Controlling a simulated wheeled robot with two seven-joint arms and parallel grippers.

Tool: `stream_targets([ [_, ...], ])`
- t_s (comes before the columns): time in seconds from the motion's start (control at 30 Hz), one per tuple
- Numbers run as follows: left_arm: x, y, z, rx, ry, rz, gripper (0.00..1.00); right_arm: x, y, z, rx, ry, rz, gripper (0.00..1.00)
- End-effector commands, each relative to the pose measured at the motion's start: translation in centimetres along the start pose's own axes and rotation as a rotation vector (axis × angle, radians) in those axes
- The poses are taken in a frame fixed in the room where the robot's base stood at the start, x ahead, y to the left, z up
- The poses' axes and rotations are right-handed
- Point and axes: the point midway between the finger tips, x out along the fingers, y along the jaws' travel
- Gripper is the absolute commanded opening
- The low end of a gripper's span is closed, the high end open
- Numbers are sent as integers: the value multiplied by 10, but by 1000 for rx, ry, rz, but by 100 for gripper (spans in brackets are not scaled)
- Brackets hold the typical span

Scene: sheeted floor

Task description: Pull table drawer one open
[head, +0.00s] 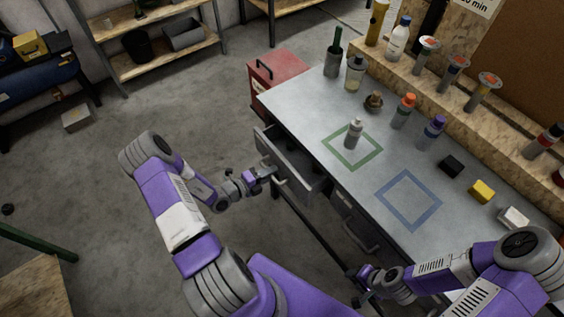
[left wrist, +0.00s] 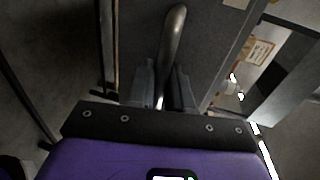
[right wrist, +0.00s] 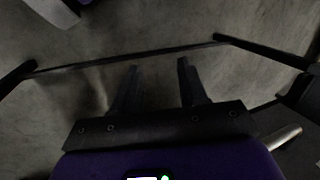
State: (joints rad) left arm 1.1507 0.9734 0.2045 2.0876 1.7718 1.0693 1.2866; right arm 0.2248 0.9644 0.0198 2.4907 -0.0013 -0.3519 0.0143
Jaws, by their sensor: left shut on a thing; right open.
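The upper left table drawer (head: 288,163) stands partly pulled out from under the grey worktop (head: 300,97), with its dark inside showing. My left gripper (head: 264,173) is at its front. In the left wrist view, my left gripper (left wrist: 165,92) is shut on the curved metal drawer handle (left wrist: 173,45), which stands off the grey drawer front (left wrist: 215,45). My right gripper (head: 362,286) is low near the table's front side. In the right wrist view, my right gripper (right wrist: 158,82) is open and empty, with floor beyond its fingers.
Another drawer with a handle (head: 362,240) sits right of the open one, under the worktop. A white-capped bottle (head: 353,133) stands on the green square outline. A red cabinet (head: 277,75) stands beyond the table's left end. The floor (head: 190,120) left of the drawer is clear.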

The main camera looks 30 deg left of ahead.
Motion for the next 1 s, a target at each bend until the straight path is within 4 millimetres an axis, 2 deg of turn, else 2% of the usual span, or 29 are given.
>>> stream_targets([
  [0.03, -16, 1, 0, -5, -4, 4, 0, -7, -3, 0, 0, 0, 0, 43],
  [0.2, -60, 10, 0, -5, -3, 3, 0, -16, -6, 1, 0, 0, 0, 43],
  [0.5, -121, 24, 0, -3, -1, 1, 0, -22, -8, 1, 0, 0, 0, 43],
  [0.7, -144, 29, -1, -2, 0, 1, 0, -24, -9, 1, 0, 0, 0, 43],
  [1.0, -154, 31, 0, -1, 1, -1, 0, -24, -9, 1, 0, 0, 0, 43],
])
